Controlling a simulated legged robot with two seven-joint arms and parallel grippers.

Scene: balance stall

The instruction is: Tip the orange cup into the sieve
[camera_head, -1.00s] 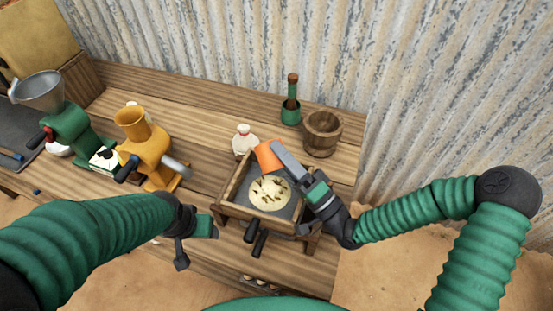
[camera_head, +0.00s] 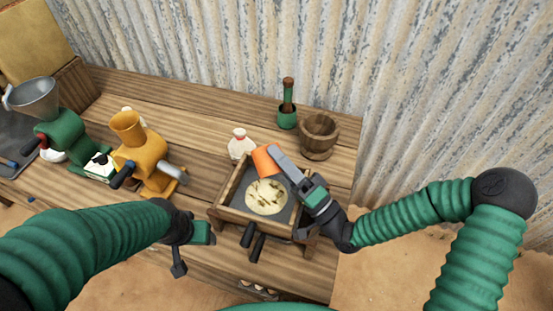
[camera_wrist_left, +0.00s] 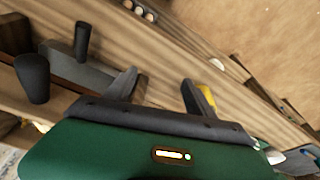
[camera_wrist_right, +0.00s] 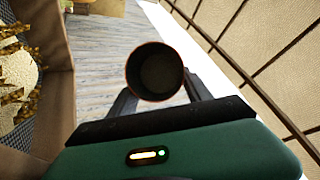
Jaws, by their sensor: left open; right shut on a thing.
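The orange cup (camera_head: 264,160) is held tilted above the far side of the sieve (camera_head: 231,190), a wooden-framed box with a dark mesh. My right gripper (camera_head: 277,157) is shut on the cup. The right wrist view looks into the cup's round mouth (camera_wrist_right: 155,72); its inside is dark and I see no contents. A pale round patch with brown husk-like bits (camera_head: 266,197) lies on the mesh; it shows at the left edge of the right wrist view (camera_wrist_right: 17,75). My left gripper (camera_head: 205,232) is open and empty, left of the sieve's dark handles (camera_head: 253,241).
A small white bag (camera_head: 240,145) stands just behind the sieve. A yellow mill (camera_head: 140,150) and a green mill (camera_head: 60,135) stand left. A corrugated wall (camera_head: 300,50) closes the back.

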